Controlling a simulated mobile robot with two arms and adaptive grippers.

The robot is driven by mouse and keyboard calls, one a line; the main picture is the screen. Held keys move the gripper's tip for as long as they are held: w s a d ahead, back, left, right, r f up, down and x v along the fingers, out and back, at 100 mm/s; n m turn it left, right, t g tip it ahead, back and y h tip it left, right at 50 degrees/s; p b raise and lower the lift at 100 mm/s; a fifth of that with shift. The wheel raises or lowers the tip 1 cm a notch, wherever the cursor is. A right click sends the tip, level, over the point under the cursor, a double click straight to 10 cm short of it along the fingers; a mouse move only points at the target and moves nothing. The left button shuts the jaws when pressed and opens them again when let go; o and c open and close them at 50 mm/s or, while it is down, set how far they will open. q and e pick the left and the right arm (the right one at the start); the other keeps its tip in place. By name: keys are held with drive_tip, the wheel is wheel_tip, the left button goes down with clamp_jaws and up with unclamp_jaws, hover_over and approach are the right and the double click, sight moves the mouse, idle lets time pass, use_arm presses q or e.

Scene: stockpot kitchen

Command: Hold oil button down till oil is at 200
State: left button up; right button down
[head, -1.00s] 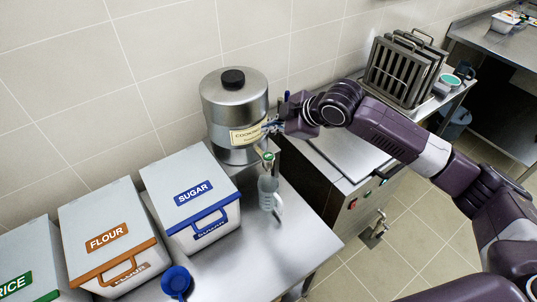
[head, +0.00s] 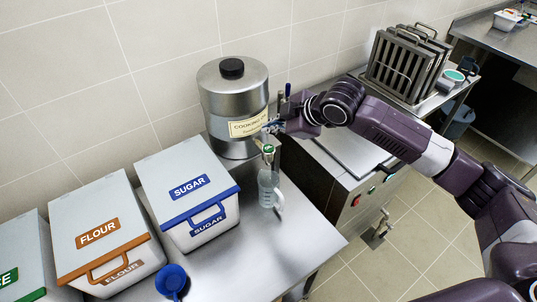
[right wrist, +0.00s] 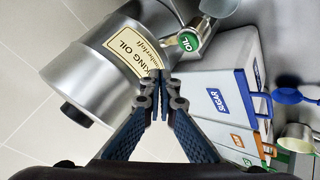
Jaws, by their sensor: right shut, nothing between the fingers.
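The steel cooking oil dispenser (head: 232,98) stands on the counter against the wall, with a cream label. It also shows in the right wrist view (right wrist: 100,75). Its green oil button (head: 268,149) tops the tap at its lower front, and the button reads "OIL" in the right wrist view (right wrist: 188,41). A clear measuring jug (head: 268,188) stands upright below the tap; any level in it is too small to read. My right gripper (head: 268,127) is shut and empty beside the dispenser's label, above the button and apart from it. My left gripper is not in view.
White bins labelled sugar (head: 185,180) and flour (head: 100,225) stand left of the jug, with a blue scoop (head: 172,281) in front. A fryer (head: 345,160) with racks behind it stands at the right.

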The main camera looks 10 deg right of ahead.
sight(265, 146)
wheel_tip(265, 146, down, 2)
drive_tip(key=shift+f+b, duration=0.1)
drive_tip(key=shift+b, duration=0.5)
drive_tip(key=shift+f, duration=0.25)
drive_tip(key=shift+f+b, duration=0.3)
drive_tip(key=shift+f, duration=0.5)
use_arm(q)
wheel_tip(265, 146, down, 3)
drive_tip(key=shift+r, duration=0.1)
use_arm(e)
drive_tip(key=shift+f, duration=0.2)
drive_tip(key=shift+f, duration=0.15)
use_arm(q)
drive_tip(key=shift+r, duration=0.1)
use_arm(e)
drive_tip(key=shift+f, duration=0.7)
idle(4.8)
